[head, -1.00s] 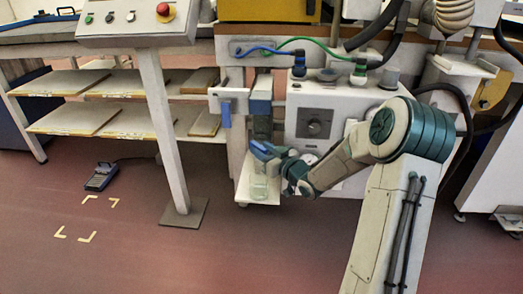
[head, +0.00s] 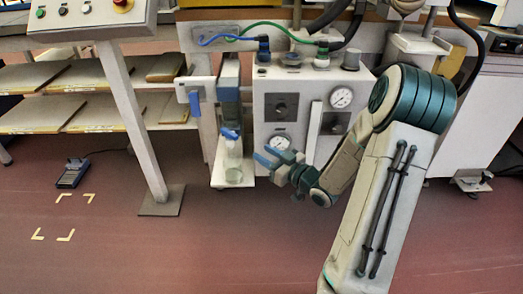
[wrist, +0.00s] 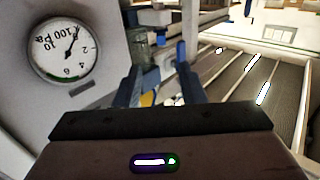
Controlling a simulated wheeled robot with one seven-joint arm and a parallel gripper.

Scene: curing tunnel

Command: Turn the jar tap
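The jar (head: 233,166) is clear glass and stands upright on a small white shelf (head: 222,182) in the head view. A blue tap (head: 230,133) sits at its top, below a grey column. My gripper (head: 264,156) is to the right of the jar and slightly below the tap, apart from both. Its two blue fingers are spread with nothing between them. In the wrist view my gripper (wrist: 158,76) is also open, with a greenish glass shape (wrist: 140,48) beyond the fingers. I cannot tell the tap's exact angle.
A blue lever (head: 195,103) is on a bracket left of the jar. A support post (head: 133,120) stands further left. The floor in front is clear.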

